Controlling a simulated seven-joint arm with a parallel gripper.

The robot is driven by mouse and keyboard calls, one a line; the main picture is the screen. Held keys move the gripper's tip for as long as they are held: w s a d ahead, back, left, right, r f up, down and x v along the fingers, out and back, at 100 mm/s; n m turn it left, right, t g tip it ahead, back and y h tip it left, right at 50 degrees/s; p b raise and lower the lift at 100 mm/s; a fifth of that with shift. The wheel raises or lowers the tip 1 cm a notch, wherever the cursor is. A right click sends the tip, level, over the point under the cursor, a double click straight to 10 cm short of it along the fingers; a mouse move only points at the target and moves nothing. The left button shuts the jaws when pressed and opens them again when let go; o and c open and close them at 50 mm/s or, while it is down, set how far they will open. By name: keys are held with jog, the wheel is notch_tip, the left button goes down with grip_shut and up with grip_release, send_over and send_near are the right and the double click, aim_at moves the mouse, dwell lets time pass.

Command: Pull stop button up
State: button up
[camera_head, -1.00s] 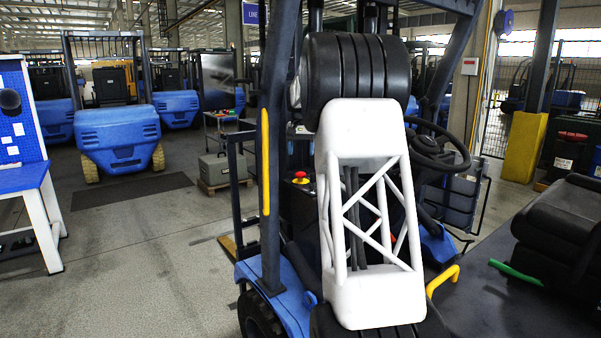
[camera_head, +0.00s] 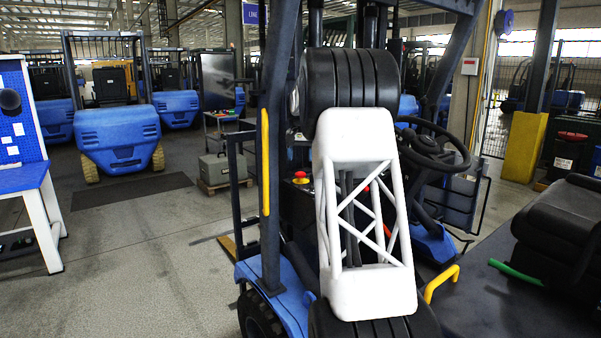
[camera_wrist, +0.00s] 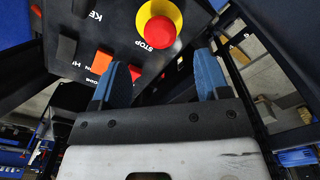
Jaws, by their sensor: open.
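The stop button (camera_wrist: 159,30) is a red round knob on a yellow ring, set in a black panel marked STOP, at the top of the wrist view. In the head view the same stop button (camera_head: 300,176) is small, just left of my white arm link. My gripper (camera_wrist: 160,60) has two blue fingers spread apart with nothing between them. The button lies beyond the fingertips, roughly in line with the gap, and the fingers look apart from it. In the head view my gripper is hidden behind my arm.
Orange and dark rocker switches (camera_wrist: 101,62) sit on the panel left of the button. The steering wheel (camera_head: 436,150) is right of my arm, the forklift's dark post (camera_head: 273,150) left of it. A yellow handle (camera_head: 441,283) and black seat (camera_head: 565,230) are at lower right.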

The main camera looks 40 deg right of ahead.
jog(key=shift+f, duration=3.1)
grip_shut()
jog(key=shift+r, duration=1.05)
grip_release()
jog(key=shift+r, duration=0.1)
notch_tip(320, 180, up, 8)
jog(key=shift+f, duration=0.2)
jog(key=shift+s, duration=0.1)
